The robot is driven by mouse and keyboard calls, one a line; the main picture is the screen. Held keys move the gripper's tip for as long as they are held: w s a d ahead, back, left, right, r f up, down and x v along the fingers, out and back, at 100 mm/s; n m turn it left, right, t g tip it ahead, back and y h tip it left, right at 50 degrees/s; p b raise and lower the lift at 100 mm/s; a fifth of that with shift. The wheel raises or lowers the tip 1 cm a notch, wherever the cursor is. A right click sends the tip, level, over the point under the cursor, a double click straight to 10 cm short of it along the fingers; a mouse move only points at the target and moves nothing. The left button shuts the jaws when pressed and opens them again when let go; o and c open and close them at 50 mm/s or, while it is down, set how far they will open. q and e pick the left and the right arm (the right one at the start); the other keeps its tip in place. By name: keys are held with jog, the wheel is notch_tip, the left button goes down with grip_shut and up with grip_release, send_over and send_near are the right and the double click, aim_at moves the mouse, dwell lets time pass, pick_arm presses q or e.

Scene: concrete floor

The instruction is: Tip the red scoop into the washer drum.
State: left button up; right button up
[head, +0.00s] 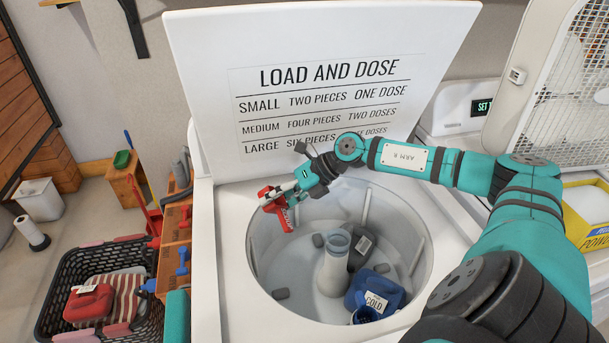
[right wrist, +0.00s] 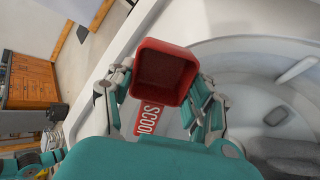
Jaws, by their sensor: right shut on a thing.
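My right gripper (head: 296,190) is shut on the red scoop (head: 275,209) above the left rear part of the open washer drum (head: 290,300). In the right wrist view the scoop (right wrist: 165,72) sits between the two fingers (right wrist: 163,100), its square mouth facing the camera. Its inside looks dark red, and I see no powder in it. A red tag reading "SCOOP" (right wrist: 147,117) shows below it. The drum has a pale central agitator (head: 333,268), a dark grey piece (head: 362,247) and a blue piece labelled "COLD" (head: 376,293).
The raised lid (head: 320,40) carries a dosing chart and stands behind the drum. A yellow powder box (head: 590,228) is at the right. A black basket (head: 62,275) with a red item (head: 90,303) and striped cloth is at the left. A wooden shelf (head: 175,225) stands beside the washer.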

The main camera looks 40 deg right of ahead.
jog(key=shift+w+a+f+g+h+p, duration=0.1)
jog(key=shift+w+a+g+h+p, duration=0.4)
jog(key=shift+p, duration=1.55)
jog(key=shift+w+a+f+g+h+p, duration=0.2)
jog(key=shift+a+g+h+p, duration=0.5)
jog(key=shift+p, duration=1.3)
jog(key=w+a+g+h+p, duration=0.1)
jog(key=w+a+f+g+h+p, duration=0.1)
jog(key=w+a+g+h, duration=0.1)
jog(key=h, duration=0.1)
jog(key=shift+w+a+f+p, duration=0.2)
jog(key=shift+a+f+p, duration=0.1)
jog(key=shift+p, duration=0.1)
jog(key=shift+w+a+f+g+h+b, duration=0.35)
jog(key=shift+g+h+b, duration=0.1)
jog(key=shift+g+h, duration=0.2)
jog(key=shift+r, duration=0.2)
notch_tip(320, 180, up, 5)
jog(key=p, duration=0.3)
jog(key=shift+p, duration=0.3)
jog(key=shift+f, duration=0.1)
